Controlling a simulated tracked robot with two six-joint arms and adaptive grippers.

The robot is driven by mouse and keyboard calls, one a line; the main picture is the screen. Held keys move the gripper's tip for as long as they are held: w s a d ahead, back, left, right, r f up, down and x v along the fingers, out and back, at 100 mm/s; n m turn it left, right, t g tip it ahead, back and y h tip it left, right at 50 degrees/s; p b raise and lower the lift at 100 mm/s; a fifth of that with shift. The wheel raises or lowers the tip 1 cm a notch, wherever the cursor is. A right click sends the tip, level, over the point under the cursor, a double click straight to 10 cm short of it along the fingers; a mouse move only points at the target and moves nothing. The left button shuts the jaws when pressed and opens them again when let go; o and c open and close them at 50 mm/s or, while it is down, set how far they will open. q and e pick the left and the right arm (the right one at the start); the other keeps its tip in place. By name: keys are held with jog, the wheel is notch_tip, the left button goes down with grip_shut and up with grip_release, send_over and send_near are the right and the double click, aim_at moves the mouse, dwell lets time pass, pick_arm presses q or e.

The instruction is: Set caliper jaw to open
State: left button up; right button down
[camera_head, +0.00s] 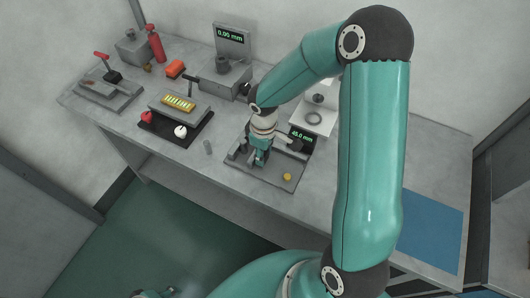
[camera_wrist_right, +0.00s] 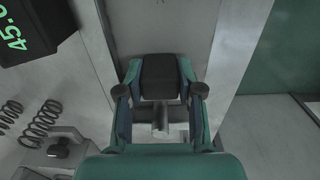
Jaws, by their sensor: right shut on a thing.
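The caliper fixture is a dark grey plate (camera_head: 268,176) near the table's front edge. Its black display (camera_head: 302,137) reads 45.0 mm; part of the display also shows in the right wrist view (camera_wrist_right: 30,30). My right gripper (camera_head: 258,160) is low over the plate's left part. In the right wrist view my right gripper (camera_wrist_right: 160,95) is shut on a dark block, the caliper jaw (camera_wrist_right: 160,72), with a finger on each side.
A black tray (camera_head: 165,133) with a red and a white piece lies to the left. Behind is a gauge (camera_head: 230,37) reading 0.00 mm. A white stand (camera_head: 312,120) is close behind the display. A blue mat (camera_head: 432,230) lies clear at right.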

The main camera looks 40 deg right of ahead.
jog(key=shift+s, duration=0.2)
jog(key=c, duration=0.7)
grip_release()
jog(key=shift+d, duration=0.1)
jog(key=shift+c, duration=0.2)
notch_tip(320, 180, up, 12)
jog(key=shift+f, duration=0.1)
